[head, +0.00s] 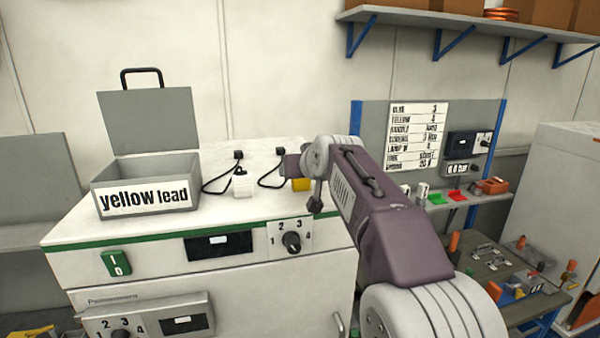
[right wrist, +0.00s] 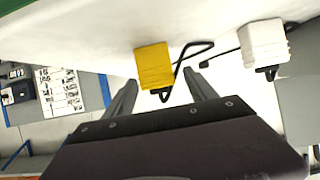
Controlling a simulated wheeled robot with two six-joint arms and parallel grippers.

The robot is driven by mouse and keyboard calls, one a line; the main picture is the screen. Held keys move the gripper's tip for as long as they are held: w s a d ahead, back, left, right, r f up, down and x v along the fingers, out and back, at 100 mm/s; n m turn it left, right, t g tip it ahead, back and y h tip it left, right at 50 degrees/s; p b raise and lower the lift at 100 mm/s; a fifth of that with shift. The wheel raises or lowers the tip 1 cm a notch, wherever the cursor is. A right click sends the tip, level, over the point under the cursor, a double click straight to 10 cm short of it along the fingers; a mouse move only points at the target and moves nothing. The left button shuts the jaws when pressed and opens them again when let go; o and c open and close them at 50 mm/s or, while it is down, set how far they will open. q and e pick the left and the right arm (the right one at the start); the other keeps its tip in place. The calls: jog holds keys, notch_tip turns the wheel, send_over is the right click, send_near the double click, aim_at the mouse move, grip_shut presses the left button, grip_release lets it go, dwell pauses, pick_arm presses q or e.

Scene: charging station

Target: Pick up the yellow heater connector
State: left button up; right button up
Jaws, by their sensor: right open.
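The yellow heater connector (head: 301,184) is a small block on the white bench top. My right wrist partly hides it in the head view. In the right wrist view the yellow connector (right wrist: 154,66) lies just beyond and between the fingertips of my right gripper (right wrist: 162,82). That gripper is open, its fingers on either side with gaps, and nothing is held. A black cable runs from the connector's end. My left gripper is in neither view.
A white connector (head: 242,186) with a black cable lies to the left of the yellow one. An open grey case (head: 148,170) labelled "yellow lead" stands at the bench's left. A knob (head: 291,242) sits on the front panel below.

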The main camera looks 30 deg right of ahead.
jog(key=shift+s+d, duration=0.1)
jog(key=shift+s, duration=0.15)
jog(key=shift+c, duration=0.3)
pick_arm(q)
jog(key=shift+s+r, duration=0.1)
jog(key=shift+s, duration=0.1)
pick_arm(e)
jog(key=shift+w, duration=0.2)
grip_shut()
notch_tip(320, 180, up, 4)
jog(key=shift+r, duration=0.25)
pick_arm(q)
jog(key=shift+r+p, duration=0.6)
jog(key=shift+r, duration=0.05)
pick_arm(e)
jog(key=s+d+r, duration=0.6)
jog(key=s+d, duration=0.1)
jog(key=d, duration=0.2)
jog(key=shift+d+r, duration=0.2)
jog(key=shift+r, duration=0.05)
